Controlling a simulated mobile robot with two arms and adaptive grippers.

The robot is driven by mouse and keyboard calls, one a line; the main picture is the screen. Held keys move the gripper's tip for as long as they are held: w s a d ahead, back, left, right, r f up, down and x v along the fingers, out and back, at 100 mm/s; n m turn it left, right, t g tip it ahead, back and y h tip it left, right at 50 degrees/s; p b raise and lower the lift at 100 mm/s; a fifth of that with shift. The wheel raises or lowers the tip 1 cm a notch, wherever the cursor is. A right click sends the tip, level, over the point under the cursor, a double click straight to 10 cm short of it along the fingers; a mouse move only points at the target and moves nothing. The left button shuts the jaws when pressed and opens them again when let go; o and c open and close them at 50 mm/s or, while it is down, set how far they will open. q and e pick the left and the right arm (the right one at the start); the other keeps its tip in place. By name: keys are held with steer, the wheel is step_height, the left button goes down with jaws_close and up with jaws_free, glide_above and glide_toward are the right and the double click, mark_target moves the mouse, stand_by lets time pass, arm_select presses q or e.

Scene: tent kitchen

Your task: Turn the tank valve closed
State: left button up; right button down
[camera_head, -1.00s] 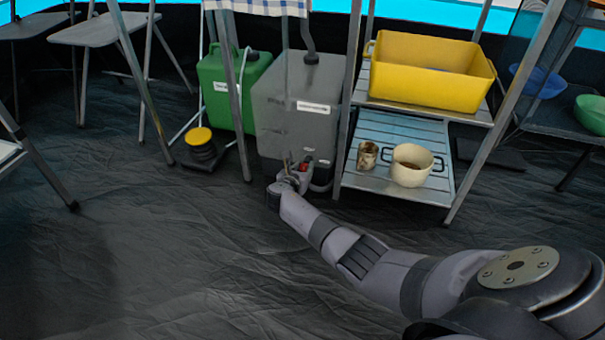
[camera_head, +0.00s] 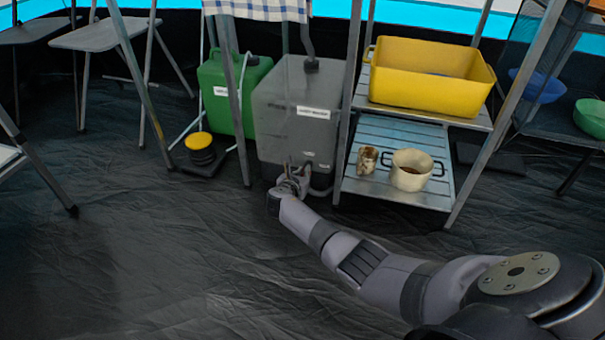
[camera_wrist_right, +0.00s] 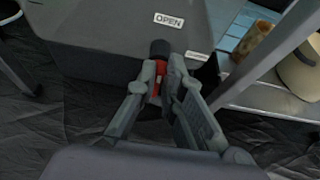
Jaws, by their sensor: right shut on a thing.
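The grey tank (camera_head: 290,105) stands on the floor beside the shelf unit, with a white label on its front. In the right wrist view, the tank (camera_wrist_right: 110,22) shows an "OPEN" label above the valve. The valve has a red handle (camera_wrist_right: 157,84) and a dark round end. My right gripper (camera_head: 296,172) is at the low front of the tank. In the right wrist view, my right gripper (camera_wrist_right: 165,80) is shut on the red handle, with a finger on each side. The fingers hide part of the handle. My left gripper is not in view.
A green canister (camera_head: 228,92) stands left of the tank, near a black foot pump with a yellow top (camera_head: 199,140). The shelf unit (camera_head: 395,190) is close on the right, holding a pot (camera_head: 410,170), a can (camera_head: 367,159) and a yellow basin (camera_head: 425,85). The front floor is clear.

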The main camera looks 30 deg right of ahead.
steer(key=shift+s, duration=0.1)
steer(key=shift+s+d+f+m+t+y+b, duration=0.4)
steer(key=shift+m+t+b, duration=0.75)
steer(key=shift+m+b, duration=0.85)
steer(key=shift+s+d+f+m+t+y+b, duration=0.2)
steer(key=shift+f+m+t+y+b, duration=0.3)
steer(key=shift+m+t+b, duration=1.4)
steer(key=shift+s+d+f+m+t+y+b, duration=0.45)
steer(key=shift+m+b, duration=1)
steer(key=shift+m, duration=1.25)
steer(key=shift+a+f+h, duration=0.15)
steer(key=shift+a+h, duration=0.05)
steer(key=shift+h, duration=0.05)
steer(key=c, duration=1.7)
jaws_free()
